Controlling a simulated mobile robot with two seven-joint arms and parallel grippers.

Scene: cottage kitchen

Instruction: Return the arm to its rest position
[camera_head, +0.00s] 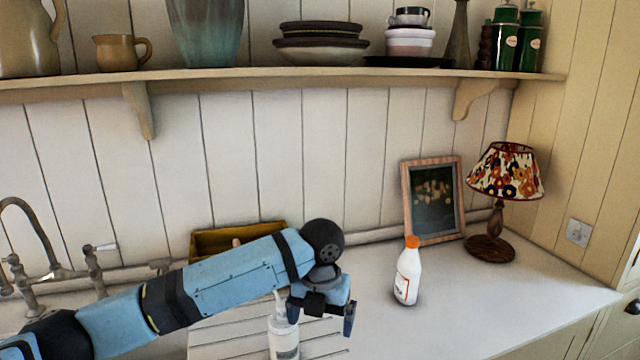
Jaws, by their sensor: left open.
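My left arm comes in from the lower left and reaches over the counter (450,310). It is blue with black joints. My left gripper (322,318) points down and is open. A white pump bottle (284,341) stands on the ribbed draining area, just left of the gripper and partly hidden by it. I cannot tell whether they touch. My right gripper does not show.
A white bottle with an orange cap (407,275) stands right of the gripper. A picture frame (434,200) and a flowered lamp (505,175) stand behind it. A yellow box (215,242), taps (35,250) and a shelf (300,82) are near the wall. The right counter front is clear.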

